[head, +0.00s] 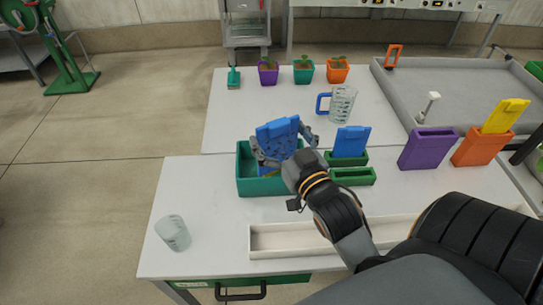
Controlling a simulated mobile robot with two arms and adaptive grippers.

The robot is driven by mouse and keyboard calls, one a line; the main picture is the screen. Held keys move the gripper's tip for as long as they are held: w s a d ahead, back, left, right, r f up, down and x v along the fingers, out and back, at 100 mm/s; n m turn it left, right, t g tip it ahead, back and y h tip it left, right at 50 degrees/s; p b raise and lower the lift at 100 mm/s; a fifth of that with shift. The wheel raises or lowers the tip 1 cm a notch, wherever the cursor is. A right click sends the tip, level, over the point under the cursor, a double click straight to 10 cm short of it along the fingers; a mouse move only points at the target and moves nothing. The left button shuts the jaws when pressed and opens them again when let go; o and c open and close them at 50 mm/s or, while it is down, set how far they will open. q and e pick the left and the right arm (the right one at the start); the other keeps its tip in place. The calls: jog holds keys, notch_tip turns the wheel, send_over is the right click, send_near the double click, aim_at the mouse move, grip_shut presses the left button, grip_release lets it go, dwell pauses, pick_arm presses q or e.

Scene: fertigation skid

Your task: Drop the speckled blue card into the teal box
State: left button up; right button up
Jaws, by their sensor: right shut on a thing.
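A blue card (278,136) is held upright and slightly tilted in my right gripper (279,154). The gripper is shut on it, over the teal box (262,187) at the middle of the white table. The card's lower part is hidden by the fingers, and its speckles are too small to make out. The box is open at the top and partly covered by the gripper. Something blue shows low inside it, too hidden to identify. Another blue card (351,141) stands in a green holder (361,160) to the right. My left gripper is not in view.
An empty green holder (352,177) is right of my gripper. Purple (427,150) and orange (478,148) holders stand farther right, the orange one with a yellow card (506,115). A measuring jug (342,104), a clear cup (173,232) and a white tray (290,240) surround the area.

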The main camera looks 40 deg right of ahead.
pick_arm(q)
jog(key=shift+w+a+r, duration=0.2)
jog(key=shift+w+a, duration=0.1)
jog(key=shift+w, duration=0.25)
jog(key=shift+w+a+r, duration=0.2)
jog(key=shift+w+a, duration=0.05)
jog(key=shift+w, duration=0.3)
pick_arm(e)
jog(key=w+d+f, duration=0.2)
jog(key=w+f, duration=0.3)
jog(key=f, duration=0.4)
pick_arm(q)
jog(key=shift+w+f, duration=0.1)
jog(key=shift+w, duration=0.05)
pick_arm(e)
jog(key=shift+w+d+f, duration=0.1)
jog(key=shift+f, duration=0.1)
jog(key=shift+f, duration=0.5)
jog(key=o, duration=0.8)
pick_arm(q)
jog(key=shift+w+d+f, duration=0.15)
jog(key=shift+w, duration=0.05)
pick_arm(e)
jog(key=shift+r, duration=0.1)
